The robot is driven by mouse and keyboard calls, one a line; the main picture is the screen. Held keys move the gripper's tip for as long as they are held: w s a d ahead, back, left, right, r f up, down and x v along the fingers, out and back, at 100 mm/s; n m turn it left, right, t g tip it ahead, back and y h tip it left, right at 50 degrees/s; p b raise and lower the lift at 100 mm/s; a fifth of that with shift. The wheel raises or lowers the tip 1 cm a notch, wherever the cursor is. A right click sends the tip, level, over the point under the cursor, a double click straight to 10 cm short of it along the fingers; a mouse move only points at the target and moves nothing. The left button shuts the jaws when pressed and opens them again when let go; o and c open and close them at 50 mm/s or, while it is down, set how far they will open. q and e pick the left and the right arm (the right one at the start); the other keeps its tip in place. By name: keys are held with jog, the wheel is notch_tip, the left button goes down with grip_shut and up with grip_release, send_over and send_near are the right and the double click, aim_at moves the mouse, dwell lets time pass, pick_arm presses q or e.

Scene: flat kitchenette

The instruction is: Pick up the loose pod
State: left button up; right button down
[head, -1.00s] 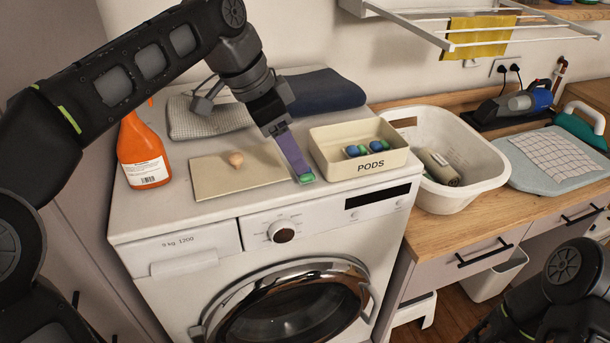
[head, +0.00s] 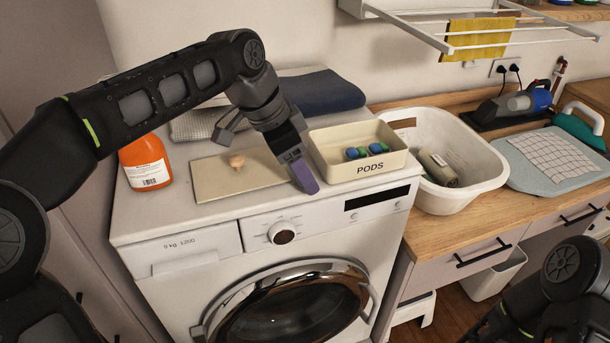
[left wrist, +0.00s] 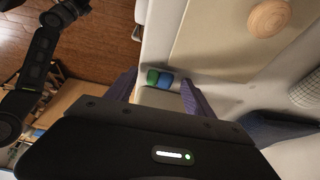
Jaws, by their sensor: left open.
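The loose pod (left wrist: 160,78) is blue and green. In the left wrist view it lies on the washing machine top (head: 137,213), between my two purple fingers. My left gripper (left wrist: 158,88) is open around it, with a gap at the fingers; I cannot tell whether either touches it. In the head view my left gripper (head: 306,186) points down near the machine's front edge, left of the PODS box, and hides the loose pod. My right gripper is not visible; only part of my right arm shows at the lower right.
The cream PODS box (head: 369,169) holds several pods (head: 357,153), close to my left fingers. A beige board (head: 222,185) with a round wooden knob (head: 236,161) lies to the left. An orange bottle (head: 145,163) and folded towels (head: 325,92) stand around; a white basket (head: 480,160) is right.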

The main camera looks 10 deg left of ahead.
pick_arm(q)
jog(key=c, duration=0.9)
jog(key=shift+r, duration=0.1)
jog(key=shift+c, duration=0.2)
